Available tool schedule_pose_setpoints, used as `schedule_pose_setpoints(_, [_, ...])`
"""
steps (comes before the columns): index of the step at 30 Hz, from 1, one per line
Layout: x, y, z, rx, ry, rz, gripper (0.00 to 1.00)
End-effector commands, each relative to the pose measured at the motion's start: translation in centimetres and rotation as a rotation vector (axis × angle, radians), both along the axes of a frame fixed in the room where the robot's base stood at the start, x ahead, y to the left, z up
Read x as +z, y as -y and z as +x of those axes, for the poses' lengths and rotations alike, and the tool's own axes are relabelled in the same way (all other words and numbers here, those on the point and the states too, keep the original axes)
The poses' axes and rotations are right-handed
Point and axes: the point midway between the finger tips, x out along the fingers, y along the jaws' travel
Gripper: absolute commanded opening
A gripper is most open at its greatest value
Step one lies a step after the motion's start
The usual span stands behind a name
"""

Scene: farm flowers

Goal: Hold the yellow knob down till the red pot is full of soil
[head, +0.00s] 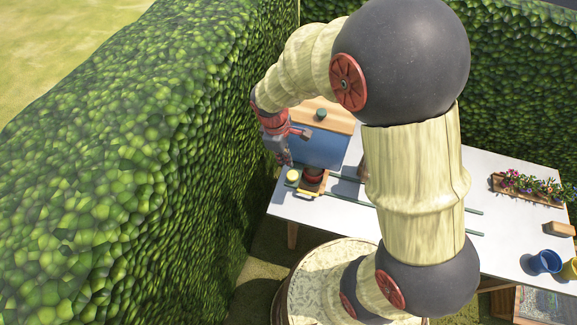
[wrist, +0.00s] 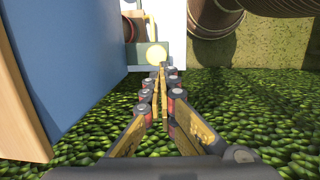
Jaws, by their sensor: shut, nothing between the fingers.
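The round yellow knob (head: 292,176) is at the left edge of the white table, beside the red pot. In the wrist view the yellow knob (wrist: 156,54) shows on a grey-green block just ahead of my fingertips. My gripper (head: 288,162) is shut and empty, fingers pointing down just behind the knob; its fingers (wrist: 163,72) meet near the knob's lower edge. I cannot tell whether they touch it. The red pot (head: 313,173) sits on a small wooden carrier in front of the blue box; its inside looks dark and the soil level is unclear.
The blue box (head: 318,148) with a wooden top and a green knob (head: 320,114) stands behind the pot. Two dark rails run right across the white table (head: 420,240). A flower planter (head: 530,188) and blue pot (head: 545,262) are at the right. A hedge (head: 110,190) borders the left.

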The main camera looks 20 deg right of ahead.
Motion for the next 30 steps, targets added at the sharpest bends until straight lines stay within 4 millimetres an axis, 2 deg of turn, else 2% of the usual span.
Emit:
schedule_pose_setpoints(3, [1.7,-0.3,0.1,0.001,0.003,0.0,0.0])
schedule_pose_setpoints(9, [3.1,-0.4,0.1,0.001,0.001,0.0,0.0])
schedule_pose_setpoints(30, [3.2,-0.4,0.0,-0.034,0.003,-0.001,0.0])
